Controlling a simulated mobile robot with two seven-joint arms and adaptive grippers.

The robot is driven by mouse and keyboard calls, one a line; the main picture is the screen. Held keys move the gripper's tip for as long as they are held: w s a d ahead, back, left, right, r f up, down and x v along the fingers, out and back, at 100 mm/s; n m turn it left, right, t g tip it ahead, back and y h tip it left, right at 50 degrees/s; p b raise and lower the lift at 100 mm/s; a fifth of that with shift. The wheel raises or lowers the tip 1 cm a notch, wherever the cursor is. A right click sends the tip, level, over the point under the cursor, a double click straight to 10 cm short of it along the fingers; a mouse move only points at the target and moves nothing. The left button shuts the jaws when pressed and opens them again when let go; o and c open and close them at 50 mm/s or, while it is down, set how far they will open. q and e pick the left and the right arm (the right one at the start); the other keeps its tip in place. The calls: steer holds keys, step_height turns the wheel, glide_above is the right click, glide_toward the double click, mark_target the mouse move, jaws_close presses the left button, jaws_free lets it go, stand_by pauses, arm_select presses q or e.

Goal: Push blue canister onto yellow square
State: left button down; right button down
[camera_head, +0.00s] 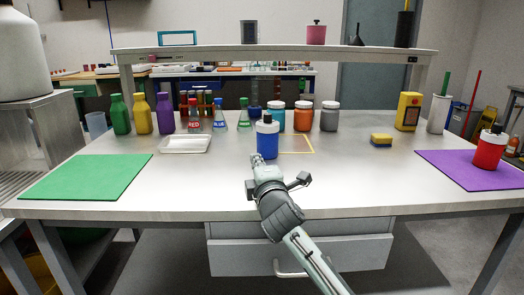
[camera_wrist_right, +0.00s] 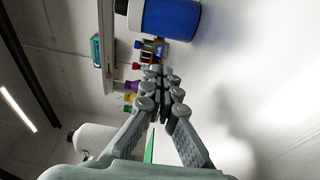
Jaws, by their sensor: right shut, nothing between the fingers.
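The blue canister (camera_head: 267,141) stands upright on the bench, with a white collar and a black cap. The yellow square (camera_head: 298,153) is a thin outline on the bench. Its left part is hidden behind the canister, and its right part shows clear. My right gripper (camera_head: 256,161) is shut and empty, low at the canister's near left side. In the right wrist view the shut fingertips (camera_wrist_right: 155,74) are close to the blue canister (camera_wrist_right: 172,17), with a small gap visible. Contact cannot be told for sure. My left gripper is not in view.
Several jars (camera_head: 303,117) stand behind the square. A white tray (camera_head: 185,144) and a green mat (camera_head: 88,177) lie to the left. A sponge (camera_head: 381,140) lies to the right, and a red canister (camera_head: 489,149) stands on a purple mat (camera_head: 460,165). The front middle bench is clear.

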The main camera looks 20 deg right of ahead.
mark_target(259, 144)
steer(key=w, duration=0.4)
steer(key=shift+d, duration=0.2)
steer(key=shift+w+d, duration=0.75)
steer(key=shift+d, duration=0.25)
steer(key=shift+w+d, duration=0.4)
steer(key=shift+d, duration=0.15)
steer(key=shift+w, duration=0.1)
